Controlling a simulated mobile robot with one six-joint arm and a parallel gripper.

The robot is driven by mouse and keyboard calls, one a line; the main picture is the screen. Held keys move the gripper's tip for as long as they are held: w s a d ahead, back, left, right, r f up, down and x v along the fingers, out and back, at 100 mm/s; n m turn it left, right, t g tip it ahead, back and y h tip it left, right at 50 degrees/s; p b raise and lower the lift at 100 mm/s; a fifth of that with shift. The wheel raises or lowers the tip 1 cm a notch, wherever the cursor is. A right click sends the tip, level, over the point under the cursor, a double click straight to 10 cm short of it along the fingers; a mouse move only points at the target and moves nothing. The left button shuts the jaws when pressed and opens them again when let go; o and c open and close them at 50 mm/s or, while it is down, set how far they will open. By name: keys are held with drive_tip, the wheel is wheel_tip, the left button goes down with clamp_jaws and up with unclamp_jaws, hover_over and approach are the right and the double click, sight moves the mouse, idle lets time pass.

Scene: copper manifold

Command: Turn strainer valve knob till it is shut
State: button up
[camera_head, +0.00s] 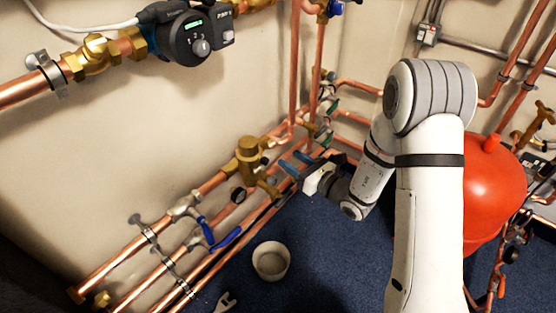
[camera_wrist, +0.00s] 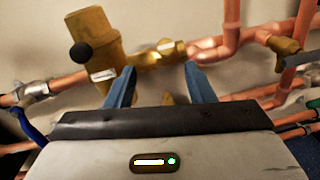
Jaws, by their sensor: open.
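A brass valve body (camera_head: 248,155) sits on the copper pipe along the wall, and it shows large at the upper left of the wrist view (camera_wrist: 95,40). A round black knob (camera_wrist: 81,54) sticks out of its left side in the wrist view. I cannot tell for sure whether this is the strainer valve's knob. My gripper (camera_head: 293,161) is right of the brass body in the head view. In the wrist view its blue fingers (camera_wrist: 159,68) are apart and empty, with a brass fitting (camera_wrist: 160,55) behind the gap. No contact is visible.
Blue lever handles (camera_head: 225,240) stick out from the lower pipes. A white bucket (camera_head: 271,261) and a wrench (camera_head: 225,303) lie on the blue floor. A red tank (camera_head: 492,185) stands right of my arm. A pump (camera_head: 195,35) hangs on the upper pipe.

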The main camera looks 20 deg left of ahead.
sight(273, 147)
drive_tip(key=shift+t, duration=0.3)
drive_tip(key=x, duration=0.2)
drive_tip(key=b+x, duration=0.1)
drive_tip(key=x, duration=0.2)
drive_tip(key=f+x, duration=0.1)
drive_tip(key=x, duration=0.1)
drive_tip(key=shift+w+a+b, duration=0.3)
drive_tip(key=shift+w+b, duration=0.05)
drive_tip(key=shift+b, duration=0.05)
drive_tip(key=shift+c, duration=0.6)
